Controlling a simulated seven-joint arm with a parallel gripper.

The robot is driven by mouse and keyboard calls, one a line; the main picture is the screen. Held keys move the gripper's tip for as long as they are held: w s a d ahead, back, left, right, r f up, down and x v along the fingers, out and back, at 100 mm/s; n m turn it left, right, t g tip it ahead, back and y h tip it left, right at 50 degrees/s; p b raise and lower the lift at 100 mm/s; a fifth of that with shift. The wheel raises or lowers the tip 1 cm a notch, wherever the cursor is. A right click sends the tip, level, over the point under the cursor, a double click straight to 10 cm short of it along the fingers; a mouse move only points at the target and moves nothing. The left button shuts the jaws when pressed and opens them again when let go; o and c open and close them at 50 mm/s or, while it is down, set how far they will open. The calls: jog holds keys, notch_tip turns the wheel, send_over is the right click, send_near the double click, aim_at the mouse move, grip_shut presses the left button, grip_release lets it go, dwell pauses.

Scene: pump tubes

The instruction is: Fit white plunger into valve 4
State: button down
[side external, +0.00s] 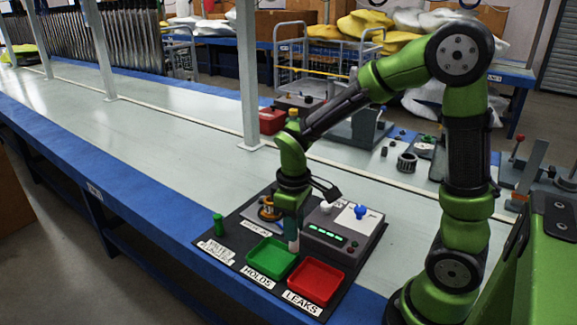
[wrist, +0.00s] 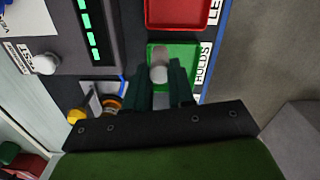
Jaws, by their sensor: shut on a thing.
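My gripper (side external: 293,228) points down behind the green tray, beside the grey box. Its fingers (wrist: 161,88) are shut on the white plunger, a pale cylinder whose rounded end (wrist: 158,68) shows between them in the wrist view. In the side view the plunger's pale lower part (side external: 293,243) hangs below the fingers. A small fixture with a brass-coloured ring (side external: 269,211) stands just left of my gripper; the ring also shows in the wrist view (wrist: 111,103). I cannot read which part is valve 4.
The green tray (side external: 250,259) and red tray (side external: 296,284) sit at the mat's front. The grey box (side external: 318,240) carries a white knob (side external: 325,207), a blue knob (side external: 360,211) and green lights. The bench further left is clear.

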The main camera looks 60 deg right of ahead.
jog(key=w+d+r+m, duration=0.2)
jog(key=w+d+r, duration=0.2)
jog(key=w+d, duration=0.3)
jog(key=w+d+r+m, duration=0.2)
jog(key=w+d+r, duration=0.25)
jog(key=w, duration=0.45)
send_near(271, 206)
jog(key=w+d, duration=0.1)
jog(key=d, duration=0.1)
jog(key=shift+a+f, duration=0.15)
jog(key=shift+f, duration=1.1)
jog(key=shift+a+f, duration=0.1)
jog(key=shift+f, duration=1.2)
jog(key=shift+f, duration=0.1)
jog(key=c, duration=1)
grip_release()
jog(key=shift+o, duration=0.2)
